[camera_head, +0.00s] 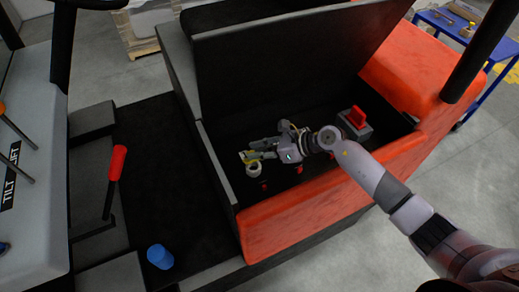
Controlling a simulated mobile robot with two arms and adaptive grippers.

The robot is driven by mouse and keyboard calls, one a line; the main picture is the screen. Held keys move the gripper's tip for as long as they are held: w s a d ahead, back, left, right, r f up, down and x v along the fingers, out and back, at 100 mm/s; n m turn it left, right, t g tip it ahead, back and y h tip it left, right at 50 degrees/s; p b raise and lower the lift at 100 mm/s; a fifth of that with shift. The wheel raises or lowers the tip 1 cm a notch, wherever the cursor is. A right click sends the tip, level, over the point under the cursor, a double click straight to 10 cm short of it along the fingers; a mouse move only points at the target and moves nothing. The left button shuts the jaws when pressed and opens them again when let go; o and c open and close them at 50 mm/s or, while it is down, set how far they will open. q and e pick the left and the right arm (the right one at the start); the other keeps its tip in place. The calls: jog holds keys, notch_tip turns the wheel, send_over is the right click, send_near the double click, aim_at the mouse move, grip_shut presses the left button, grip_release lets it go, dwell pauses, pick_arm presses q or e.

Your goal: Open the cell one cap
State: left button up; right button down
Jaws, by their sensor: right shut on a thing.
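My right gripper (258,156) reaches into the open dark compartment from the right. It is shut on a small white, round, ring-like piece (254,169) at its fingertips. I cannot tell whether this piece is the cell one cap. Small red caps show below and beside the gripper, one (264,184) just under the white piece and another (299,169) to its right, under the arm. The arm hides part of the row. No label for cell one is readable. My left gripper is not in view.
The compartment's black lid (280,60) stands open behind the gripper. A red connector on a grey block (356,124) sits at the right end. The orange side wall (320,200) borders the front. A blue cup (160,257) and a red-handled lever (117,163) are at the left.

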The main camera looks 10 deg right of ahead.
jog(key=shift+w+a+r+m+g+h, duration=0.15)
jog(key=shift+w+m+g+h, duration=0.1)
jog(key=shift+w+g, duration=0.15)
jog(key=shift+w+a+r+m+g+h, duration=0.15)
jog(key=shift+w+g+h, duration=0.1)
jog(key=shift+w+g, duration=0.15)
jog(key=shift+w+m+g+h+b, duration=0.3)
jog(key=shift+w+m+g+h, duration=0.15)
jog(key=shift+g, duration=0.25)
jog(key=c, duration=1.5)
grip_release()
jog(key=shift+o, duration=0.2)
jog(key=shift+a, duration=0.1)
jog(key=v, duration=1.2)
jog(key=shift+w, duration=0.1)
